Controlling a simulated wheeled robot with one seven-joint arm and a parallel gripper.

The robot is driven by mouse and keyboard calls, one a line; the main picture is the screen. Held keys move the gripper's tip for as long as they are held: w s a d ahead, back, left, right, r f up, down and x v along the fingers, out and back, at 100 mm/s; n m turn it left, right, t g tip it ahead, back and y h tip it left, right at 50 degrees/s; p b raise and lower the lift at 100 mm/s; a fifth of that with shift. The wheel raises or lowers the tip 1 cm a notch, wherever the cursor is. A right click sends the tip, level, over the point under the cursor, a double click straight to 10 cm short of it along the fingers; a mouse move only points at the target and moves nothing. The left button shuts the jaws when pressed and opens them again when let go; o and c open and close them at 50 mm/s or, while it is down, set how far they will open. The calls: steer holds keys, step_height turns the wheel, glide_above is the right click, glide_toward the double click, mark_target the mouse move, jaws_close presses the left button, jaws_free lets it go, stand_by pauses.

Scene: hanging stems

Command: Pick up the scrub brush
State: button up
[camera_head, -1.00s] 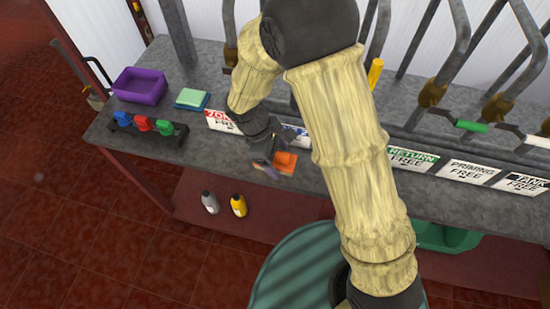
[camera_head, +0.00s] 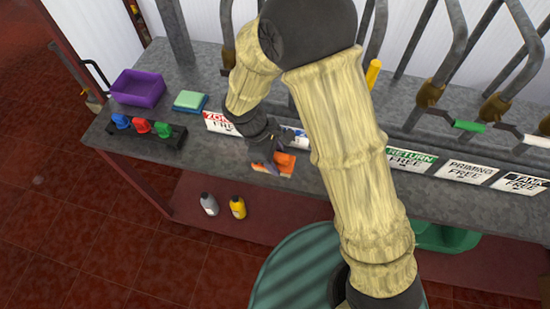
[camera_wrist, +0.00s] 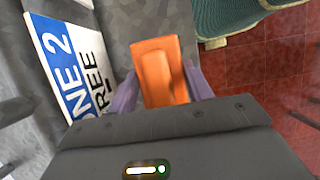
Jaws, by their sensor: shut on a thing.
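The scrub brush (camera_wrist: 158,72) is an orange block with a raised handle. In the wrist view it lies between the two purple-grey fingers of my gripper (camera_wrist: 155,88), which are shut on its sides. In the head view the brush (camera_head: 285,162) shows at the front edge of the grey bench, partly hidden by my gripper (camera_head: 268,165). The brush's underside is hidden, so I cannot tell whether it touches the bench top.
On the bench (camera_head: 205,155) are a purple tub (camera_head: 138,88), a green and blue sponge stack (camera_head: 190,101) and a rack of coloured knobs (camera_head: 143,128). Grey pipes rise behind. Two bottles (camera_head: 238,207) stand on the lower shelf. A label plate (camera_wrist: 67,55) lies beside the brush.

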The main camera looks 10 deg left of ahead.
mark_target(276, 155)
step_height(276, 155, up, 10)
stand_by(0.5)
